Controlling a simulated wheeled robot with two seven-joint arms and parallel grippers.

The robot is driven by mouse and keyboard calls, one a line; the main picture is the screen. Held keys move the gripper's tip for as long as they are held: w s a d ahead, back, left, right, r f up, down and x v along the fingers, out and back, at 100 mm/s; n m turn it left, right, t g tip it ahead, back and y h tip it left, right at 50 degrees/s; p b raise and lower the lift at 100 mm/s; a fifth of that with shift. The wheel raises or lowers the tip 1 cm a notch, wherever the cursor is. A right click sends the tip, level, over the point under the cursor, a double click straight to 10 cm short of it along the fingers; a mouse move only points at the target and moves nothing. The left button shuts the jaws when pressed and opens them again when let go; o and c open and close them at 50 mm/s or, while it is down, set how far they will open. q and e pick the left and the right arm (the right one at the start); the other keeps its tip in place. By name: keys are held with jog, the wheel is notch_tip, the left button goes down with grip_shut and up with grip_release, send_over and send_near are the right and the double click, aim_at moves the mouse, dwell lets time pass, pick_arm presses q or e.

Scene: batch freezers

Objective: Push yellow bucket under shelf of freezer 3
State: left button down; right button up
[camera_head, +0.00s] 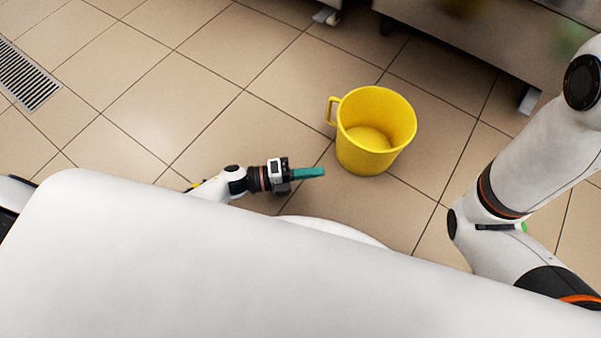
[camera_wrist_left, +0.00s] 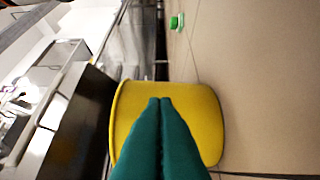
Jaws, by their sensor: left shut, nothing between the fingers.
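A yellow bucket (camera_head: 360,158) with a side handle stands upright and empty on the tiled floor in the head view. It also fills the middle of the left wrist view (camera_wrist_left: 205,115), behind my fingers. My left gripper (camera_head: 322,172) is low over the floor just left of the bucket, with its green fingers pointing at the bucket's side. Its fingers (camera_wrist_left: 163,102) are closed together with nothing between them. I cannot tell whether the tips touch the bucket. The right arm shows at the right of the head view, but its gripper is out of view.
Steel freezer fronts (camera_head: 480,45) with feet line the top of the head view, beyond the bucket. A floor drain grate (camera_head: 25,75) lies at the far left. A small green object (camera_wrist_left: 176,22) is on the floor in the wrist view. The tiles between bucket and freezers are clear.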

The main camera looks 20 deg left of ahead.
aim_at(356, 157)
pick_arm(q)
jog(key=b+x, duration=0.1)
jog(key=x, duration=0.3)
jog(key=shift+f+b, duration=0.2)
jog(key=shift+b, duration=0.1)
jog(key=w, duration=0.1)
jog(key=w+d+b, duration=0.1)
jog(key=w+b, duration=0.1)
jog(key=shift+w+d, duration=0.1)
jog(key=shift+d, duration=0.2)
jog(key=shift+w+d+r+b, duration=0.15)
jog(key=shift+w+b, duration=0.2)
jog(key=shift+w, duration=0.05)
jog(key=shift+r, duration=0.1)
